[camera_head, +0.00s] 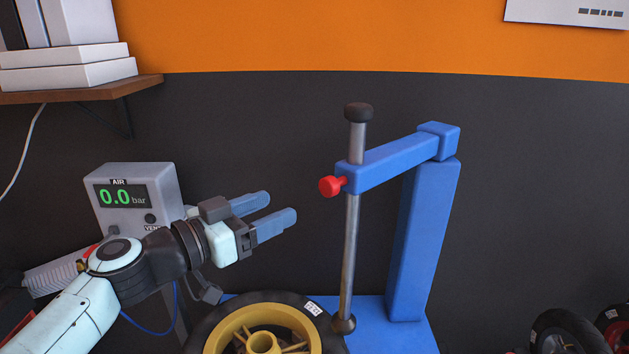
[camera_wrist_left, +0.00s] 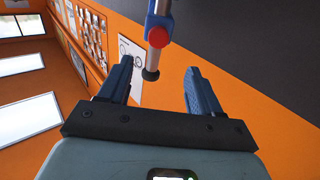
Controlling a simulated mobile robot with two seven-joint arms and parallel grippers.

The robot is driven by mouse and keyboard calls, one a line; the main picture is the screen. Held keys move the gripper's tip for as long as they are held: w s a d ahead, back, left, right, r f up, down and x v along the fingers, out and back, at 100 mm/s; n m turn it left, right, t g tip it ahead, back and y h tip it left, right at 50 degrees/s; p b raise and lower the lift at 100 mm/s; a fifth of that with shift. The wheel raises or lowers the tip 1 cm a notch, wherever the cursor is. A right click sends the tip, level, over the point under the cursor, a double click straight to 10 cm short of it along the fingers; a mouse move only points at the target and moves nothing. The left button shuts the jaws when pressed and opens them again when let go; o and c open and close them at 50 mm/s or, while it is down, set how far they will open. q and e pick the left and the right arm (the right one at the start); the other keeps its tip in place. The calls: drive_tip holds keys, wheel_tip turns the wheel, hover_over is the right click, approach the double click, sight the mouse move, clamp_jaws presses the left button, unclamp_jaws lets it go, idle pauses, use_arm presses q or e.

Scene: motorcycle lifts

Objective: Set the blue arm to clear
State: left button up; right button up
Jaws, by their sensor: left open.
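The blue arm (camera_head: 390,161) reaches left from the top of a blue post (camera_head: 424,240). A grey vertical rod (camera_head: 350,240) with a black knob (camera_head: 358,112) on top passes through the arm's left end. A red knob (camera_head: 330,186) sticks out of that end. The rod's lower end is beside a black tyre on a yellow wheel (camera_head: 263,341). My left gripper (camera_head: 281,209) is open and empty, left of the red knob and apart from it. In the left wrist view the rod (camera_wrist_left: 158,38) and red knob (camera_wrist_left: 160,19) show beyond the open fingers. My right gripper is not in view.
A grey air gauge box (camera_head: 134,196) reading 0.0 bar stands behind my left arm. A wooden shelf (camera_head: 80,91) with white boxes is at the upper left. More tyres (camera_head: 568,331) stand at the lower right. The space between gripper and rod is clear.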

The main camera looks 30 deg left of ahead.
sight(325, 186)
use_arm(q)
drive_tip(key=p+x, duration=0.4)
drive_tip(key=x, duration=0.9)
drive_tip(key=shift+w+d+r, duration=0.15)
drive_tip(key=shift+d, duration=0.05)
clamp_jaws()
